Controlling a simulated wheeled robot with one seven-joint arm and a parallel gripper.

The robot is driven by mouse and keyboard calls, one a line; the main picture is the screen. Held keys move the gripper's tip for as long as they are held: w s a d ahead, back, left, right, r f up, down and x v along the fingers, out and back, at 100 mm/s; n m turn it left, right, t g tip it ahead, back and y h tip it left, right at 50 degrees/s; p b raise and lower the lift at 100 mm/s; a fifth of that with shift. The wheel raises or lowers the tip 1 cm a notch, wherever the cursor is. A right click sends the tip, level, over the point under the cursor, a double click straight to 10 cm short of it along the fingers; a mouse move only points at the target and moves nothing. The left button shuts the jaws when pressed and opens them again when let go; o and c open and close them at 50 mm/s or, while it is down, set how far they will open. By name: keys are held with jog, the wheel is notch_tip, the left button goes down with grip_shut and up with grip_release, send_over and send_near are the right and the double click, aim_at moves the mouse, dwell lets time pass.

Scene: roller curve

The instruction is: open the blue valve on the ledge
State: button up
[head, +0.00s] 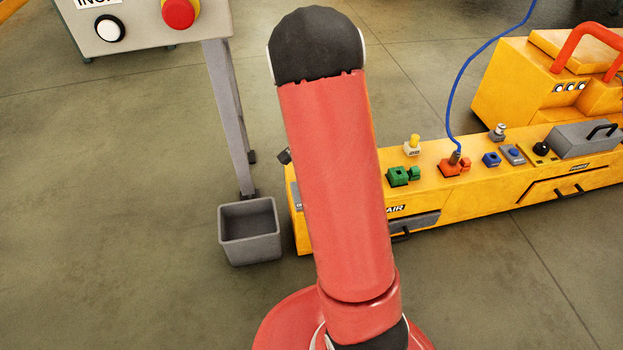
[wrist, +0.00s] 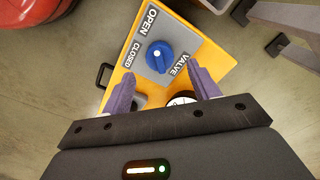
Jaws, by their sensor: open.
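In the wrist view, the blue valve (wrist: 158,57) is a round knob with a white dot, on a grey plate on the end of the yellow ledge (wrist: 208,62). The plate reads OPEN, CLOSED and VALVE. My gripper (wrist: 161,88) is open, its two fingers apart and pointing toward the plate, with nothing between the tips. The knob shows just beyond the tips, a little left of the middle of the gap. I cannot tell its exact turn or the height gap. In the head view my red arm hides the valve and my gripper.
A white-faced round part (wrist: 182,99) and a dark handle (wrist: 103,75) are near the fingers. In the head view, a grey bin (head: 249,232) stands beside the ledge's left end, near a post (head: 228,115). Connectors and a blue cable (head: 449,100) are further right. Floor at left is clear.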

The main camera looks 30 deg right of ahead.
jog(key=shift+r, duration=1.6)
